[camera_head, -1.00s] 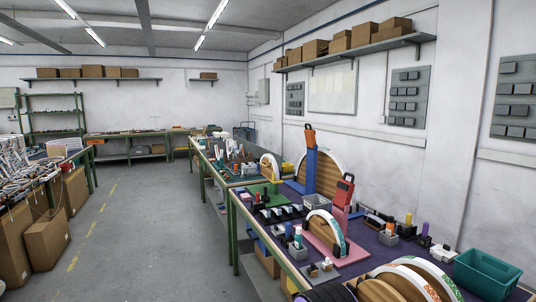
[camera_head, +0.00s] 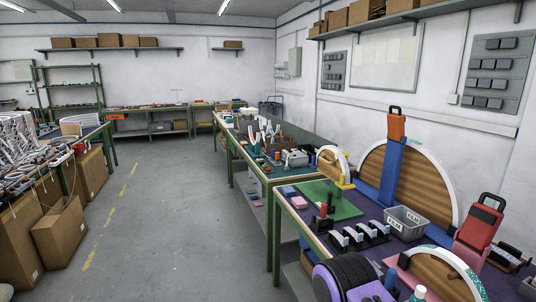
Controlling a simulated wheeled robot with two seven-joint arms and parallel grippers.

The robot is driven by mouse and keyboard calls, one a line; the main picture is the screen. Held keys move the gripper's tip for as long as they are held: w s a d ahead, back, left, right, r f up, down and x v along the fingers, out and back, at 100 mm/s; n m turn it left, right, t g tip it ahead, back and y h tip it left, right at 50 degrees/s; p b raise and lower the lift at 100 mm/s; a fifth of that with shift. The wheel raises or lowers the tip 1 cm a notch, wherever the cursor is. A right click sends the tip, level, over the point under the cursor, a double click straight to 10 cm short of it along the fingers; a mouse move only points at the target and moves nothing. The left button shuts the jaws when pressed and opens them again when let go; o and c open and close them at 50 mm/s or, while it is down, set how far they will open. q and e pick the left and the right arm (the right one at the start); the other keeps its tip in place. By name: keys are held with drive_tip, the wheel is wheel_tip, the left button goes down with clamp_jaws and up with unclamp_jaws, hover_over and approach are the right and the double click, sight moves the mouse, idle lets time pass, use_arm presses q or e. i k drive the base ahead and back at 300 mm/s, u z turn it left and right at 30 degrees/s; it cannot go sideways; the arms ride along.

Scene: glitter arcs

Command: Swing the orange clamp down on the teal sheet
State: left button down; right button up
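The orange clamp (camera_head: 396,125) stands raised at the top of an upright blue post (camera_head: 390,172) on the right-hand bench. Behind the post stands a large wooden half-disc (camera_head: 425,190) with a white arc over its rim. No sheet that is clearly teal can be made out on that arc. A smaller wooden half-disc at the lower right carries a white arc with teal speckles (camera_head: 462,270); the bottom edge of the view cuts it off. Neither of my grippers is in view.
A red clamp (camera_head: 482,222) on a pink post stands right of the orange one. Cardboard boxes (camera_head: 60,235) stand at the left. The grey floor (camera_head: 180,230) between is clear.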

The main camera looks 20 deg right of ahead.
sight(396, 122)
drive_tip(key=i, duration=3.45)
drive_tip(key=z, duration=3.45)
